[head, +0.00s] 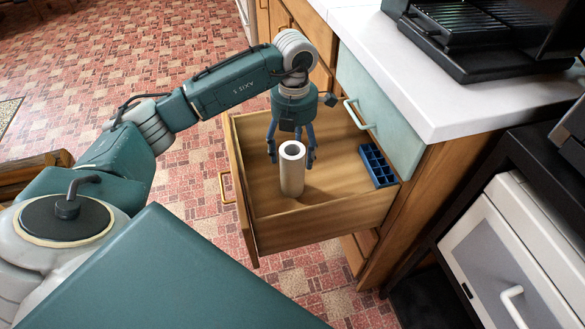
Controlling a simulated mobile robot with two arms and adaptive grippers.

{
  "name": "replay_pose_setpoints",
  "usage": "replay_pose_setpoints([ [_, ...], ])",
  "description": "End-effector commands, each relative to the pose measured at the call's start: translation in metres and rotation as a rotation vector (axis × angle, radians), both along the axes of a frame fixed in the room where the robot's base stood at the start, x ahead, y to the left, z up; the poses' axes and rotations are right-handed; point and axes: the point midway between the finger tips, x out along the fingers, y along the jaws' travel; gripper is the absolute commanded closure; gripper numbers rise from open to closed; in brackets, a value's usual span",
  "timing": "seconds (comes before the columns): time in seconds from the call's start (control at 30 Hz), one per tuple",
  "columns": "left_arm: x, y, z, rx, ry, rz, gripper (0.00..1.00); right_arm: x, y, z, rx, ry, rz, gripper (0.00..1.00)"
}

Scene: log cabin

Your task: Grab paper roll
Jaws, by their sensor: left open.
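A pale paper roll (292,172) stands upright inside an open wooden drawer (325,222), its hollow top end facing up. My left gripper (292,158) is open, pointing down into the drawer, just behind and above the roll. Its fingers show on both sides of the roll's top; whether they touch it cannot be told. My right gripper is not in view.
A blue divided tray (378,165) lies in the drawer's right side. A white countertop (420,85) with a black grill (475,30) stands at the right. A closed pale-green drawer front (385,115) is beside the open drawer. Patterned floor lies to the left.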

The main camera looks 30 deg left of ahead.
Motion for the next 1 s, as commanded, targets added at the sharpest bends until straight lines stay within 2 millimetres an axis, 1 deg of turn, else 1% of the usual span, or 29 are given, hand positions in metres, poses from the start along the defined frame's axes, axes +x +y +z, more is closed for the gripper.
replay_pose_setpoints([
  [0.03,-0.001,0.0,-0.009,-0.001,0.003,0.001,0.31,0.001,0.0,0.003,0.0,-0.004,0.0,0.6],
  [0.07,-0.001,0.0,-0.012,-0.001,0.002,0.001,0.31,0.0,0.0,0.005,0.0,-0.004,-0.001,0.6],
  [0.27,0.001,0.001,-0.026,0.0,0.001,0.001,0.31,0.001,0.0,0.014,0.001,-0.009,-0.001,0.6],
  [0.4,0.003,0.005,-0.049,-0.001,0.003,0.002,0.31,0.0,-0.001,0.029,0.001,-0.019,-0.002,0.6],
  [0.53,0.003,0.005,-0.065,-0.001,0.001,0.001,0.31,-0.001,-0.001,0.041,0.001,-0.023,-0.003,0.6],
  [0.63,0.004,0.006,-0.07,0.001,0.0,0.001,0.31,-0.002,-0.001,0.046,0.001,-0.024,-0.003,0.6],
  [0.87,0.004,0.006,-0.071,0.001,-0.001,0.001,0.31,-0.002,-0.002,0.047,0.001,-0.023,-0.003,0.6],
  [0.9,0.004,0.006,-0.071,0.001,-0.001,0.001,0.39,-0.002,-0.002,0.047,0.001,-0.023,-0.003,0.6],
  [0.97,0.004,0.006,-0.071,0.001,-0.001,0.001,0.51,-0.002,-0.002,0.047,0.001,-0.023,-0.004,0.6],
  [1.0,0.004,0.006,-0.07,0.001,-0.001,0.001,0.59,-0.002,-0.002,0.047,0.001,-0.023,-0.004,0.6],
])
